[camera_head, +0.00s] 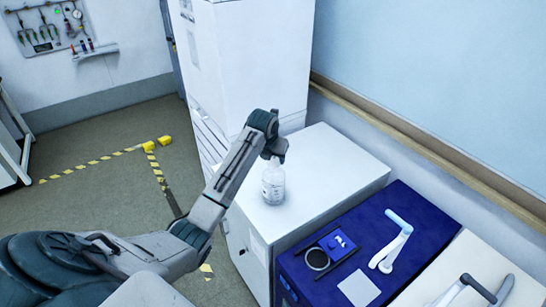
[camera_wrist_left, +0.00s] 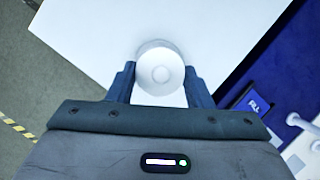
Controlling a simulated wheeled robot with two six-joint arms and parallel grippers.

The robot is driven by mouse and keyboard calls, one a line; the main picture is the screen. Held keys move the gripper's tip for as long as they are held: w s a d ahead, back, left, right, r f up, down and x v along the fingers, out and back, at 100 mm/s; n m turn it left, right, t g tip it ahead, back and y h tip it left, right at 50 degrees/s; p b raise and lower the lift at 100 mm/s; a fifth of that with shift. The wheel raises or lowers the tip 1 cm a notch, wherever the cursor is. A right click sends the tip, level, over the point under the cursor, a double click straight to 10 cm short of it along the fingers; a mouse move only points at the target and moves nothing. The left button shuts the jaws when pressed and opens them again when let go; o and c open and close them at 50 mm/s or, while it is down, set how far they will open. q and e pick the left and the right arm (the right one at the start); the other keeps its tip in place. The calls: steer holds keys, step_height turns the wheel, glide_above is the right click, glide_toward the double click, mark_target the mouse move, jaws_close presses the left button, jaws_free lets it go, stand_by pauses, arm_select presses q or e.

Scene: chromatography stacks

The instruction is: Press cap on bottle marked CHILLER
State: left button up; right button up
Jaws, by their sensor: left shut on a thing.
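A clear bottle (camera_head: 273,184) with a pale label stands upright on top of a white cabinet (camera_head: 330,165). The print on the label is too small to read. My left gripper (camera_head: 275,152) is right above the bottle, at its top. In the left wrist view my left gripper (camera_wrist_left: 160,85) has its two fingers on either side of a round white cap (camera_wrist_left: 160,74), and it is shut on it. The cap and the bottle are in line from above, and I cannot tell whether the cap is seated. My right gripper is not in view.
A tall white unit (camera_head: 250,60) stands behind the cabinet. To the right, a blue surface (camera_head: 420,215) holds a small dark device (camera_head: 330,250) and a white-and-blue handled tool (camera_head: 392,245). Floor with yellow-black tape (camera_head: 95,162) lies at the left.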

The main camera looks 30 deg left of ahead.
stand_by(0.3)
arm_select(q)
steer(key=o, duration=1.5)
steer(key=shift+r, duration=3.5)
jaws_close()
